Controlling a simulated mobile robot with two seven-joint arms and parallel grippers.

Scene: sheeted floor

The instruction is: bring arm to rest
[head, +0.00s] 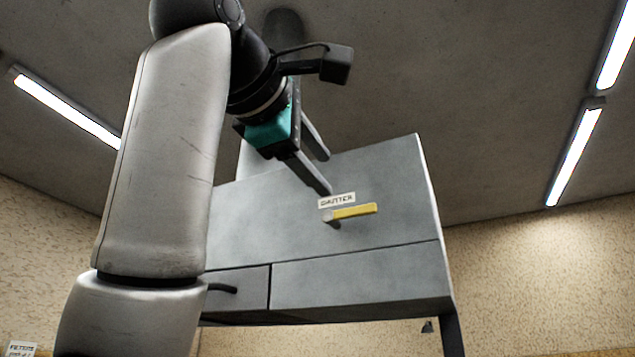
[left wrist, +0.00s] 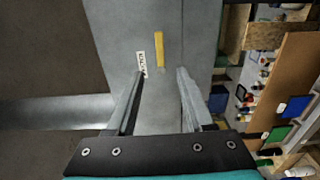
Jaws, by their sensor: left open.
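My left gripper (head: 326,174) is open and empty, in front of the upper part of a grey metal cabinet (head: 360,284). Its two fingers (left wrist: 161,74) also show spread apart in the left wrist view, with nothing between them. A yellow handle (head: 355,211) is on the cabinet face, with a white label (head: 337,200) just above it. In the left wrist view the yellow handle (left wrist: 159,49) and label (left wrist: 142,64) lie beyond the fingertips. I cannot tell for sure how far the fingers are from the cabinet face. My right gripper is not in view.
A dark curved handle (head: 222,288) is at the cabinet's lower left. Shelving (left wrist: 285,90) with several small items stands at the right in the left wrist view. Ceiling lamps (head: 575,155) hang above. The space right of the cabinet looks free.

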